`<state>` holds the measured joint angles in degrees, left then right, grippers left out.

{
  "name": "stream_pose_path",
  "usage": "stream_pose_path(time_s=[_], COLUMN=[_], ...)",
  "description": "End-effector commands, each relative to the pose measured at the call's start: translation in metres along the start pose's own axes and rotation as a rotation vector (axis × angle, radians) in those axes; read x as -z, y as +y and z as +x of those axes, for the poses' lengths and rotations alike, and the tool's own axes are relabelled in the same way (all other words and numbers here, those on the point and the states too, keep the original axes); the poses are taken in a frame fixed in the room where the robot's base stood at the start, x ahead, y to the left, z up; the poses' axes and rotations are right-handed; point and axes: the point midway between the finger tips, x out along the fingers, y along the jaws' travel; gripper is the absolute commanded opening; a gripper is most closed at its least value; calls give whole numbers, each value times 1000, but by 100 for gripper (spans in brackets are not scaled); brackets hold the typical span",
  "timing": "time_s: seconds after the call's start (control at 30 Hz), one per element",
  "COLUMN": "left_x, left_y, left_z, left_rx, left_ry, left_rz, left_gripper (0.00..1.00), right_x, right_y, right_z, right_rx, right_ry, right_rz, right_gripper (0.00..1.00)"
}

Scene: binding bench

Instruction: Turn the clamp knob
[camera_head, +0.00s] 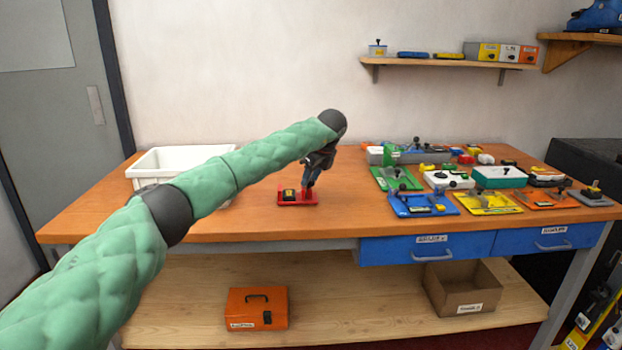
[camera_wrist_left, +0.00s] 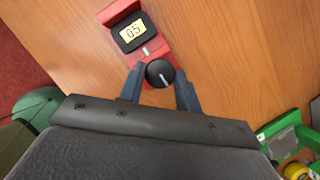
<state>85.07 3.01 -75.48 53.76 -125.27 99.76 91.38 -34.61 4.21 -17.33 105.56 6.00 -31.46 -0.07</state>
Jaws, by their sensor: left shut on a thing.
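The clamp is a small red device (camera_head: 284,200) lying on the wooden bench. In the left wrist view the red base (camera_wrist_left: 118,10) carries a black-framed yellow display (camera_wrist_left: 133,31) that seems to read 05. Its round black knob (camera_wrist_left: 160,72) has a white pointer line. My left gripper (camera_head: 307,186) reaches down over the right part of the red device. In the left wrist view its two blue-grey fingers (camera_wrist_left: 158,84) stand on either side of the knob, shut on it. In the head view the knob is hidden by the gripper. My right gripper is not in view.
A white bin (camera_head: 180,160) stands at the left on the bench (camera_head: 240,222). Several coloured devices crowd the right side, including a green one (camera_head: 380,180), a blue one (camera_head: 405,206) and a yellow one (camera_head: 485,207). The bench around the red device is clear.

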Motion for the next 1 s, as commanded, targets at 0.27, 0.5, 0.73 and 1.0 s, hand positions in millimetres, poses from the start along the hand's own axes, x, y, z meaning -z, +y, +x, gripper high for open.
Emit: stream_pose_path(time_s=[0.27,0.5,0.73,1.0], left_x=[0,0,0,0], left_y=[0,0,0,-1], left_z=[0,0,-1,-20], left_rx=[0,0,0,2], left_ry=[0,0,0,-1], left_rz=[-1,-1,0,-1], left_gripper=[11,55,55,55], right_x=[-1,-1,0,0], right_y=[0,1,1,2], right_z=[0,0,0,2], right_rx=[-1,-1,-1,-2], right_ry=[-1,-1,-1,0], right_rz=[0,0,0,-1], right_gripper=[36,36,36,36])
